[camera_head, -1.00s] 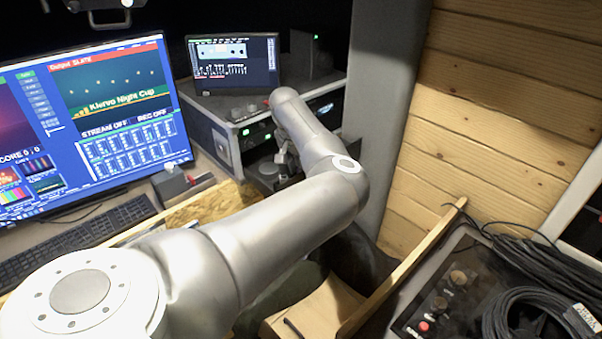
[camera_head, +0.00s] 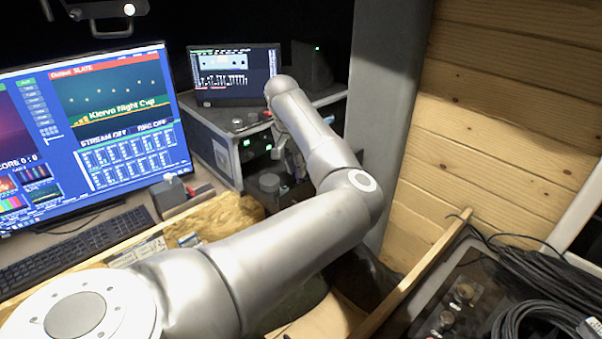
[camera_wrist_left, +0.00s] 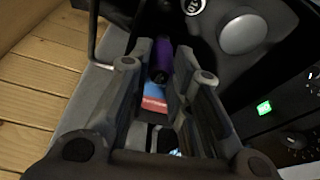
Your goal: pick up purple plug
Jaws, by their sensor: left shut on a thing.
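The purple plug (camera_wrist_left: 161,58) shows in the left wrist view as a dark purple, rounded piece between the fingertips. My left gripper (camera_wrist_left: 163,62) is shut on it, with one finger on each side. The plug's far end is dark and hard to make out. In the head view, my left arm reaches across to the equipment rack (camera_head: 222,150). A small part of my left gripper (camera_head: 283,152) shows beside the rack front, mostly hidden by the arm, and the plug is not visible there. My right gripper is not in view.
A big monitor (camera_head: 118,115) and keyboard (camera_head: 75,252) stand at the left, with a small screen (camera_head: 234,73) on the rack. A wooden wall (camera_head: 490,140) is at the right. Black cables (camera_head: 540,285) lie on a case at lower right. In the wrist view, a grey knob (camera_wrist_left: 243,34) is close by.

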